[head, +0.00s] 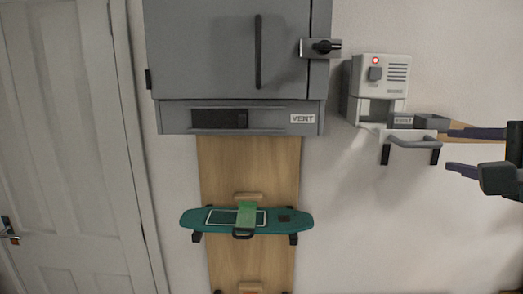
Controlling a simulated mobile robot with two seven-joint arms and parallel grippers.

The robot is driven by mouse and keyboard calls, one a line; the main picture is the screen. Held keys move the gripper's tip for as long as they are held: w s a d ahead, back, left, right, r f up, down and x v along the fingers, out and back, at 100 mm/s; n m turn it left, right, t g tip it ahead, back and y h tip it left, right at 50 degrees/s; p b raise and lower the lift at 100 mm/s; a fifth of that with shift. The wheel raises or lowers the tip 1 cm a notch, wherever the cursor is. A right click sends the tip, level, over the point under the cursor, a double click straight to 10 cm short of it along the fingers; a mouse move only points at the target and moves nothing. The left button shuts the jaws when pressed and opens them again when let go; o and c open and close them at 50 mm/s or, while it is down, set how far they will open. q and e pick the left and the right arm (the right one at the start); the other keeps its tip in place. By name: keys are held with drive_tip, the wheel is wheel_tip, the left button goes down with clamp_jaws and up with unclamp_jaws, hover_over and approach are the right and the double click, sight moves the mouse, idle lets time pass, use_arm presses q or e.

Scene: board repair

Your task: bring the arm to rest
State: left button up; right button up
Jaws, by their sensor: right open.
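My right gripper (462,150) comes in from the right edge. Its two dark fingers are apart, and nothing shows between them. The upper finger is close to a small grey tray at the wall; I cannot tell if they touch. My left gripper is not in view. A teal board (215,219) rests level on dark brackets on a wooden panel. A green strap or clamp (246,213) lies across its middle.
A grey cabinet (215,50) marked VENT hangs above the board, its door shut. A grey box (384,75) with a lit red lamp is on the wall, above a grey handled bracket (410,141). A white door (70,150) stands left. The wall below my right gripper is clear.

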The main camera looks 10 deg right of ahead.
drive_tip(key=s+a+f+n+g+y+p, duration=0.1)
drive_tip(key=s+a+f+n+g+p, duration=0.2)
drive_tip(key=s+a+f+n+g, duration=0.2)
drive_tip(key=s+a+f+n+g+y+p, duration=0.2)
drive_tip(key=s+a+f+n+g, duration=0.4)
drive_tip(key=s+a+n, duration=0.5)
drive_tip(key=s+n+p, duration=0.1)
drive_tip(key=s+n, duration=0.5)
drive_tip(key=s, duration=0.1)
drive_tip(key=shift+s+a+f+y, duration=0.3)
drive_tip(key=shift+s, duration=0.05)
